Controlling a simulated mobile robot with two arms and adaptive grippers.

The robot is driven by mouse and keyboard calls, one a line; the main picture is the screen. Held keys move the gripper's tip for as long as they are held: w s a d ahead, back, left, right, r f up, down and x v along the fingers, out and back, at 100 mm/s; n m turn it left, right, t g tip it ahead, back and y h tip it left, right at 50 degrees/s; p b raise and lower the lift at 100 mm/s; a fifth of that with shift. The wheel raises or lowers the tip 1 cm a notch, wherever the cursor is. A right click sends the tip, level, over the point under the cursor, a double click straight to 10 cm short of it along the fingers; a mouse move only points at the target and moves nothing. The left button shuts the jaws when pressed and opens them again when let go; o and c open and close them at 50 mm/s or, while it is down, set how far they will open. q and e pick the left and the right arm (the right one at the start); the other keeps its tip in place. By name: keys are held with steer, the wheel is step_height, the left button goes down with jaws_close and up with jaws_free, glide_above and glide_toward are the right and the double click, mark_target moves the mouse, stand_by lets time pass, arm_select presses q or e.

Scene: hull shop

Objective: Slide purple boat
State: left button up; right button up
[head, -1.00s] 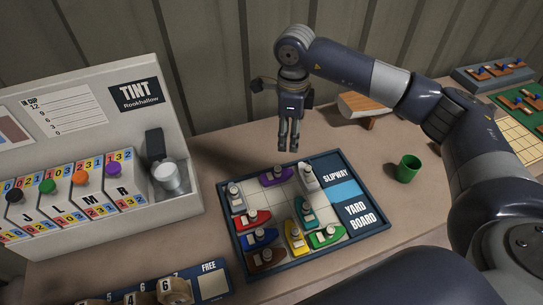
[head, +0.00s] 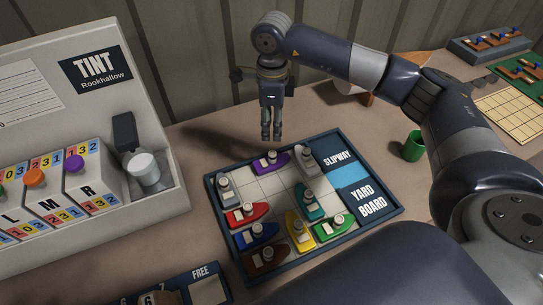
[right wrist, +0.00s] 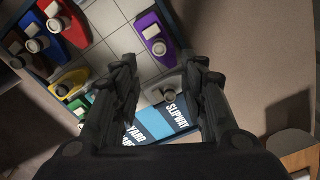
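The purple boat (head: 268,164) sits at the back of the yard board (head: 293,271), with a pale knob on top. It also shows in the right wrist view (right wrist: 150,26), ahead of the fingers. My right gripper (head: 271,134) hangs fingers-down just above and behind the purple boat, apart from it. In the right wrist view its two fingers (right wrist: 160,75) stand apart with nothing held, and a grey boat (right wrist: 169,90) shows between and below them. My left gripper is not in view.
A grey boat (head: 309,160) is just right of the purple one. Red (head: 240,217), blue, brown, yellow, green and teal boats share the board, with bare cells in the middle. The tint box (head: 70,120) stands left; a green cup (head: 413,146) stands right.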

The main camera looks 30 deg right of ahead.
mark_target(272, 153)
step_height(272, 153, down, 10)
steer(key=shift+r+p, duration=0.2)
steer(key=shift+p, duration=1)
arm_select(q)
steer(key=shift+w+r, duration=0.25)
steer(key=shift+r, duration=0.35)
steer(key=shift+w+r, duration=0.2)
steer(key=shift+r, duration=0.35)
arm_select(e)
steer(key=shift+f, duration=0.65)
